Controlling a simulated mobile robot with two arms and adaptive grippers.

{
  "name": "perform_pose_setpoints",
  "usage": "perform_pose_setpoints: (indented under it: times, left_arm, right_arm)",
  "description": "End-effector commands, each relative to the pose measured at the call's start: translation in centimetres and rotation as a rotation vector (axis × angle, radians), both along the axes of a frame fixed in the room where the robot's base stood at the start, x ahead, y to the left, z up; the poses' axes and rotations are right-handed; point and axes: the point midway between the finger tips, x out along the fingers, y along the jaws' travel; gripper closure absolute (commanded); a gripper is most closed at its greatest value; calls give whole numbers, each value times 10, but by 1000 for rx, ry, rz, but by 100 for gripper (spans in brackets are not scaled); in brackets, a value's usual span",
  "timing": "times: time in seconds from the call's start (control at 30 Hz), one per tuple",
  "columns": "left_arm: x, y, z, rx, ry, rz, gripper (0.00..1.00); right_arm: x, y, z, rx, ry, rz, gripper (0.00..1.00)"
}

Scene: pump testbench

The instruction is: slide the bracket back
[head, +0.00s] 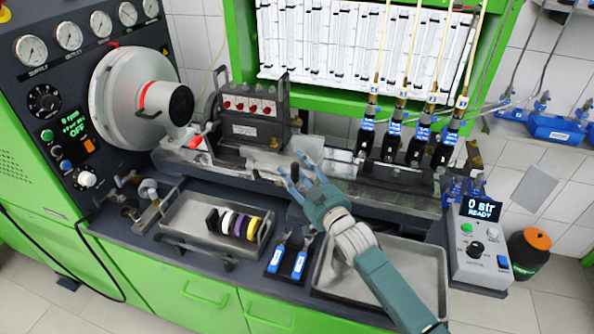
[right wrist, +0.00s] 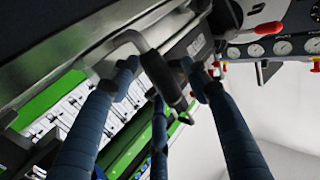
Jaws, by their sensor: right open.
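My right gripper (head: 302,172) reaches in from the lower right in the head view, at the front of the metal bed (head: 390,196). Its blue-grey fingers are spread open. In the right wrist view the open fingers (right wrist: 160,90) stand around a dark grip on a bent rod (right wrist: 165,82); I cannot tell whether they touch it. A dark knob (head: 294,172) shows at the fingers in the head view. A pale metal piece (head: 262,162), possibly the bracket, lies on the bed left of the fingers, below the dark pump (head: 250,118). My left gripper is out of view.
A tray with several coloured rings (head: 185,238) stands front left, two blue-handled tools (head: 298,266) in the middle, and an empty tray (head: 425,265) under my right arm. Several upright injectors (head: 415,145) stand right of the gripper. A control box (head: 482,250) is at the right.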

Motion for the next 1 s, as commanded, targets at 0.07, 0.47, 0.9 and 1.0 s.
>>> perform_pose_setpoints:
  times: [0.07, 0.47, 0.9, 1.0]
  left_arm:
    - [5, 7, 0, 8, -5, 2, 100]
    - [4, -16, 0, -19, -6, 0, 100]
    - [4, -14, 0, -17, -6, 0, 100]
    - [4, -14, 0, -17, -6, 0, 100]
  right_arm:
    - [0, 0, 0, -1, 0, 1, 53]
    - [-25, -12, -2, -2, 0, 2, 53]
    - [-97, -51, -2, -1, 3, 0, 53]
    - [-103, -55, -2, 0, 2, -1, 53]
